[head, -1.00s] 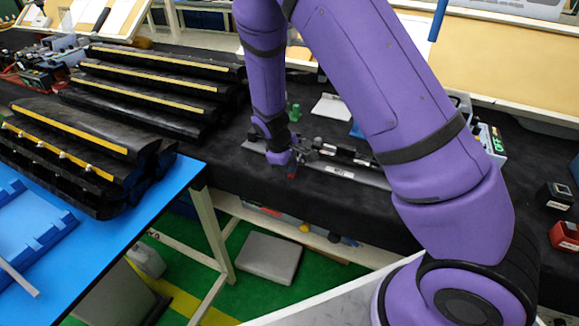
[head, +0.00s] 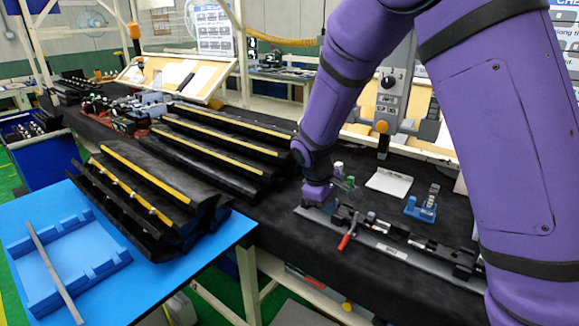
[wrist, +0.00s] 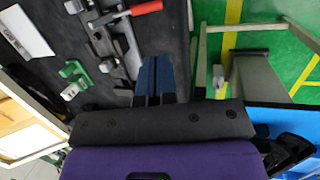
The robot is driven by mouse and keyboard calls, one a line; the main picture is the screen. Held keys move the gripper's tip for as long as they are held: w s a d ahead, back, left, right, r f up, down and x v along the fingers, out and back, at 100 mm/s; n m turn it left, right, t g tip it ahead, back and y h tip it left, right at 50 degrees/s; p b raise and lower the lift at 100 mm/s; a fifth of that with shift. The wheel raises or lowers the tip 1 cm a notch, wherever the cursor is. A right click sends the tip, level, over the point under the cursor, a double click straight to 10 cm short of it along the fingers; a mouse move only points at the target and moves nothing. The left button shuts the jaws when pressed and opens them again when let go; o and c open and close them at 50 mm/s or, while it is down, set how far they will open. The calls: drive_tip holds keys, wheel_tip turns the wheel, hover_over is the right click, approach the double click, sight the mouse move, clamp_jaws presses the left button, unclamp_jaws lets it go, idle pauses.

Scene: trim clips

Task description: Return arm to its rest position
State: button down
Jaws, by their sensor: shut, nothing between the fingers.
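My purple arm reaches down over the black-covered bench (head: 290,240) in the head view. My gripper (wrist: 155,62) shows in the wrist view as two blue fingers side by side, shut with nothing between them. In the head view the fingers are hidden behind the wrist. The wrist is by the left end of a long grey fixture (head: 385,247) with black clamps and a red-handled lever (head: 347,236). The red lever handle also shows in the wrist view (wrist: 146,7), beyond the fingertips.
Black trim parts with yellow strips (head: 225,140) lie left of the wrist. More sit on the blue table (head: 190,278), beside a blue tray (head: 62,262). A green block (wrist: 75,72), a white plate (head: 389,183) and a blue holder (head: 421,207) stand behind the fixture.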

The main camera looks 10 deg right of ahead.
drive_tip(key=s+d+r+m+t+y, duration=0.25)
drive_tip(key=s+d+r, duration=0.25)
drive_tip(key=s+r, duration=0.5)
drive_tip(key=s+d+r+m+t+y, duration=0.1)
drive_tip(key=s+d+r+m, duration=0.35)
drive_tip(key=s+r, duration=0.55)
drive_tip(key=s+d+r+m+t, duration=0.1)
drive_tip(key=s+r, duration=0.3)
drive_tip(key=s, duration=0.4)
drive_tip(key=shift+s+d+r+m, duration=0.15)
drive_tip(key=shift+d+r+m, duration=0.15)
drive_tip(key=shift+r, duration=0.05)
